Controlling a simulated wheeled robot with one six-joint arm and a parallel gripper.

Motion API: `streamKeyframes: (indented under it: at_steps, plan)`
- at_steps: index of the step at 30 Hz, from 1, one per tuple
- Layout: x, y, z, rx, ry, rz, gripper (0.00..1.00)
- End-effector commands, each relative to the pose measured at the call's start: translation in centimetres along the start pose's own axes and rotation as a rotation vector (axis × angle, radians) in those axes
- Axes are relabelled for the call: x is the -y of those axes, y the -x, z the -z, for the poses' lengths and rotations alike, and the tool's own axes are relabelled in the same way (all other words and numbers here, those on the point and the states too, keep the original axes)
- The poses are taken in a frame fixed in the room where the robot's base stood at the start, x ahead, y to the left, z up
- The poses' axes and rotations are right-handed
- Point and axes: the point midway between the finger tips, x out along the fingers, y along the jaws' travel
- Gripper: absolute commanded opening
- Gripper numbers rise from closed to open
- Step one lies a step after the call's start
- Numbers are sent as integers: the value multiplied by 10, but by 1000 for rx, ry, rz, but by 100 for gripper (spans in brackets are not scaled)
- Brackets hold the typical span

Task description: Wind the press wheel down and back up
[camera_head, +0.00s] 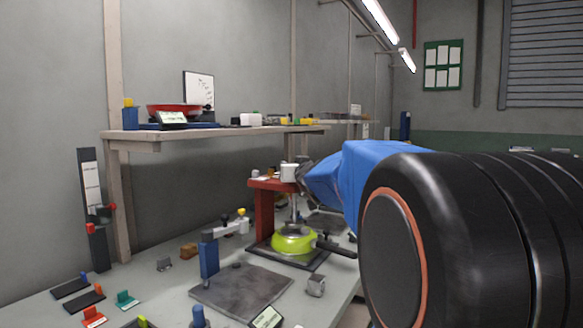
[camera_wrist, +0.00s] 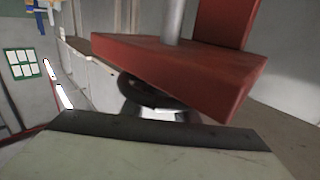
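The red press (camera_head: 265,208) stands on the bench in the head view. Its grey screw (camera_head: 294,208) runs down to a yellow-green pan (camera_head: 294,241) on a dark base. My gripper (camera_head: 298,172) is at the top of the press, beside a small white cylindrical part (camera_head: 289,172) whose identity I cannot tell. In the upside-down wrist view, the red crossbeam (camera_wrist: 175,62) and the screw (camera_wrist: 172,20) show close up. A dark ring, apparently the press wheel (camera_wrist: 135,92), is partly hidden behind the crossbeam and a dark-edged pale plate. The fingertips and any contact are unclear.
The pan's dark handle (camera_head: 336,249) points right. Left of the press stand a blue post with a grey arm (camera_head: 209,258) and a dark plate (camera_head: 240,289). Small coloured parts lie at the bench's front left. A shelf (camera_head: 220,130) runs along the wall behind.

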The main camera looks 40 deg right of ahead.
Motion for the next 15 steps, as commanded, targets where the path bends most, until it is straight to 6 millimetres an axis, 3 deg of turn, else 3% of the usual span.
streamKeyframes:
  at_steps: [2, 15]
  plan:
    - [0, 0, 1, -1, 0, 0, 44]
    - [0, 8, 1, -1, 2, 0, 44]
